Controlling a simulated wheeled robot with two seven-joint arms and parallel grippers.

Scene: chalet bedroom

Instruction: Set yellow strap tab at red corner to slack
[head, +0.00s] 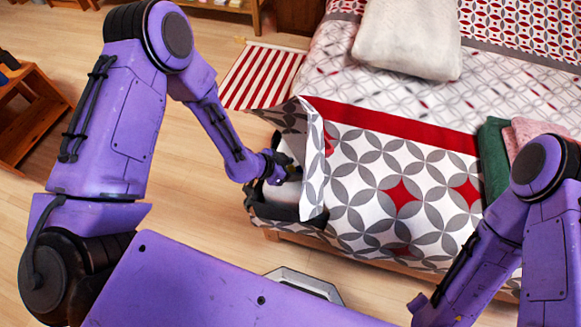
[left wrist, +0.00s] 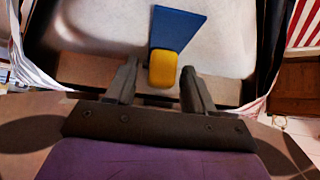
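A yellow strap tab (left wrist: 162,70) sits at the end of a blue strap (left wrist: 178,28) on a pale surface in the left wrist view. My left gripper (left wrist: 159,85) is open, with one finger on each side of the tab and a small gap showing at both sides. In the head view my left gripper (head: 278,168) reaches to the bed's near left corner, beside the turned-up cover (head: 311,165). The tab is hidden there. No red marking shows at this corner. My right gripper is out of view; only its arm shows at the right.
The bed's patterned cover (head: 365,180) hangs beside the left gripper. A dark edge (head: 285,213) runs below the corner. A pillow (head: 408,38) and folded green cloth (head: 494,150) lie on the bed. A striped rug (head: 262,78) and bare floor (head: 185,165) lie to the left.

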